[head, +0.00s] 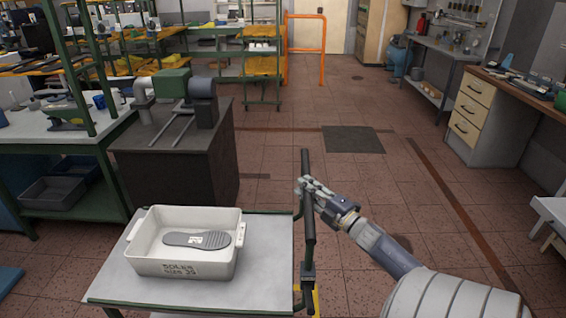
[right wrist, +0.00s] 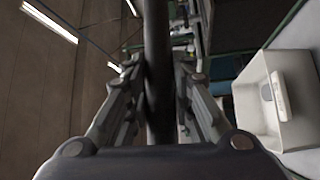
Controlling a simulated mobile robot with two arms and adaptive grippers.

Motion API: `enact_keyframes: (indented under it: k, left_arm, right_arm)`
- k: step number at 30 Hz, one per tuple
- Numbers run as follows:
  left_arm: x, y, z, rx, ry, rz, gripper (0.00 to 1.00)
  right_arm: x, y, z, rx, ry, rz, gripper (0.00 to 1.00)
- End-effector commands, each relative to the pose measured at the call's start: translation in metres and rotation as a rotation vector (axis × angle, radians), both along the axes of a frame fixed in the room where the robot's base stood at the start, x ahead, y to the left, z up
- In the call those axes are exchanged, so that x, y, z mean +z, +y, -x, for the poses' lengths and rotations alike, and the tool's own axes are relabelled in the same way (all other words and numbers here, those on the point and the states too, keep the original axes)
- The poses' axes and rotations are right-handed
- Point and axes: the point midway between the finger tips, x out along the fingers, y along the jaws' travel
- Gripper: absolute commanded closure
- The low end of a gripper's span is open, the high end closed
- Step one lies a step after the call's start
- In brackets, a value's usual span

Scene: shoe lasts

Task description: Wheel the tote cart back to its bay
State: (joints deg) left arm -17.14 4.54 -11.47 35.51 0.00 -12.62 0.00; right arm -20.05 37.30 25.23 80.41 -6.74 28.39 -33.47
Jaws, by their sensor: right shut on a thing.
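The tote cart (head: 262,287) stands at the lower left of centre in the head view, with a flat grey top and a dark handle bar (head: 307,232) along its right side. A white tote (head: 182,264) with handwriting on its front sits on the top and holds a grey shoe sole (head: 195,240). My right gripper (head: 306,187) is shut on the handle bar. In the right wrist view, the dark bar (right wrist: 158,60) runs between the fingers, and the tote (right wrist: 277,105) shows at the right. My left gripper is not in view. No bay is clearly marked.
A dark cabinet with a machine (head: 180,150) stands just beyond the cart. A green-framed bench (head: 60,150) is at the left. A dark rectangle (head: 353,140) lies on the open tiled floor ahead. An orange rail (head: 322,50) stands far back; a drawer bench (head: 475,115) is right.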

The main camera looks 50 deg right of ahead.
Motion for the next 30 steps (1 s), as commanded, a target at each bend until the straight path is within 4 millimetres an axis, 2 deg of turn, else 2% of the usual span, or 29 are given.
enact_keyframes:
  k: [3, 9, 15, 27, 28, 30]
  left_arm:
    - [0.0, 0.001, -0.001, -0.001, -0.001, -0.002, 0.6]
    - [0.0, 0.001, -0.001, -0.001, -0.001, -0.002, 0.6]
    - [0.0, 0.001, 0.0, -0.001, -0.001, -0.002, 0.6]
    - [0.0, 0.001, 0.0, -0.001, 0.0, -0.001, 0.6]
    - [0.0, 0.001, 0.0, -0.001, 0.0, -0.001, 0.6]
    - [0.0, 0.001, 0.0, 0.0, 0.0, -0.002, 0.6]
  right_arm:
    - [-0.003, -0.017, 0.02, -0.003, 0.007, 0.001, 1.0]
    - [-0.002, -0.034, 0.039, -0.002, 0.004, -0.001, 1.0]
    - [-0.002, -0.042, 0.048, -0.004, 0.003, -0.001, 1.0]
    - [-0.002, -0.046, 0.051, -0.01, 0.004, -0.002, 1.0]
    - [-0.002, -0.046, 0.051, -0.011, 0.004, -0.002, 0.73]
    - [-0.002, -0.046, 0.051, -0.011, 0.004, -0.002, 0.57]
